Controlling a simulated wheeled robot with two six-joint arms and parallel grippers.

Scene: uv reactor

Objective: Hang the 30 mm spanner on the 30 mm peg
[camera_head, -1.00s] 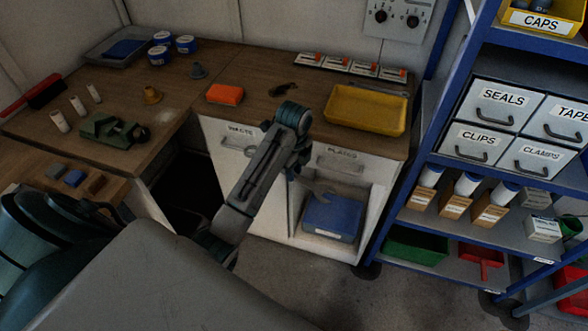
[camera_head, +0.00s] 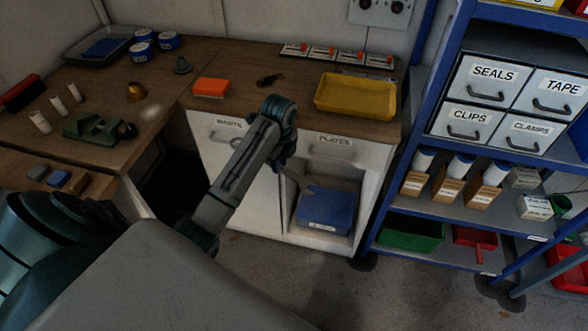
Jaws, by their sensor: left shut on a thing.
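My left arm reaches in from the lower left. Its left gripper (camera_head: 284,162) is in front of the white cabinet below the counter and is shut on a grey spanner (camera_head: 297,179). Only a small, dim part of the spanner shows below the jaws, against the open compartment. Its size marking cannot be read. The fingers are mostly hidden behind my wrist. No pegs or 30 mm peg can be made out in this view. My right gripper is not in view.
A yellow tray (camera_head: 355,96), an orange block (camera_head: 211,87) and a green vise (camera_head: 95,128) are on the wooden counter. A blue bin (camera_head: 325,208) sits in the cabinet. A blue shelf rack (camera_head: 410,205) with drawers stands at the right. Floor is clear in front.

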